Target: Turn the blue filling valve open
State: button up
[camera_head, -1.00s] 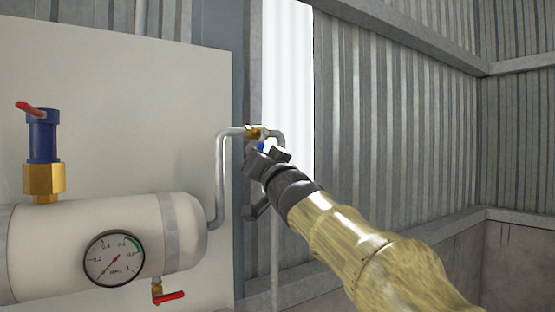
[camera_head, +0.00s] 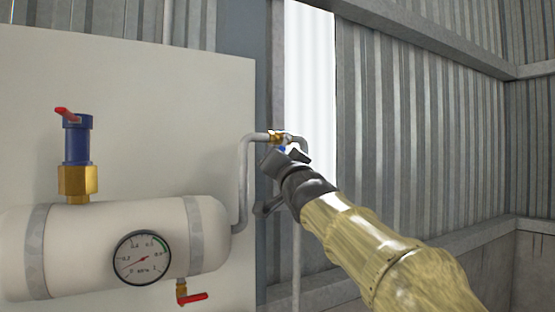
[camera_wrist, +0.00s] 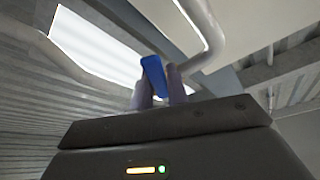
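The blue filling valve handle (camera_head: 282,149) is a small blue lever below a brass valve body (camera_head: 277,138) on the grey pipe. In the head view my gripper (camera_head: 284,157) reaches it from the lower right and covers most of it. In the wrist view the blue handle (camera_wrist: 153,75) stands tilted between the two fingers of my gripper (camera_wrist: 160,88). The fingers lie close against both its sides and look shut on it. The brass body is not clear in the wrist view.
A white receiver tank (camera_head: 110,225) stands at left with a pressure gauge (camera_head: 142,257), a blue fitting (camera_head: 77,145) with a red lever on top, and a red drain handle (camera_head: 194,298) below. The grey pipe (camera_head: 243,180) rises beside my gripper. Corrugated walls stand behind.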

jog(key=o, duration=0.4)
jog(key=b+v, duration=0.6)
jog(key=v, duration=1.1)
jog(key=shift+d+f, duration=0.2)
